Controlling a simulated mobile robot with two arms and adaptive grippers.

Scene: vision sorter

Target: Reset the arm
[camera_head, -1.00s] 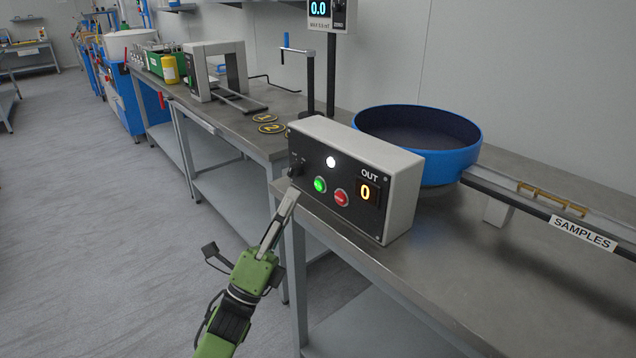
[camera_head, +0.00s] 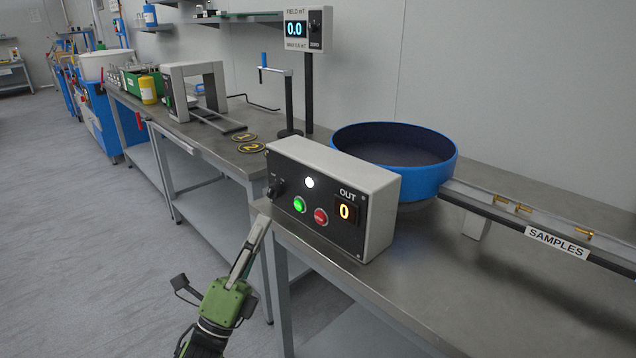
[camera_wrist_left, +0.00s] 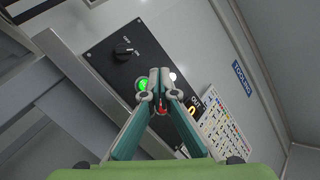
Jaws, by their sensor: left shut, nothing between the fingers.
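My left gripper (camera_head: 262,222) is shut and empty. In the head view it is just in front of the bench edge, below and left of the control box (camera_head: 352,170). The box carries a black knob (camera_head: 276,187), a lit green button (camera_head: 299,204), a red button (camera_head: 321,216), a white lamp and an OUT display reading 0. In the left wrist view my closed fingertips (camera_wrist_left: 159,92) overlap the panel (camera_wrist_left: 110,62) in the picture, beside the green button (camera_wrist_left: 142,84) and partly over the red one. I cannot tell any contact. My right gripper is not in view.
A blue bowl (camera_head: 440,178) stands behind the box, feeding a SAMPLES rail (camera_head: 480,207) with several brass pieces. A field meter (camera_head: 308,30) reads 0.0. A grey frame (camera_head: 215,75) and numbered discs (camera_head: 250,147) are on the farther bench. The floor at left is clear.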

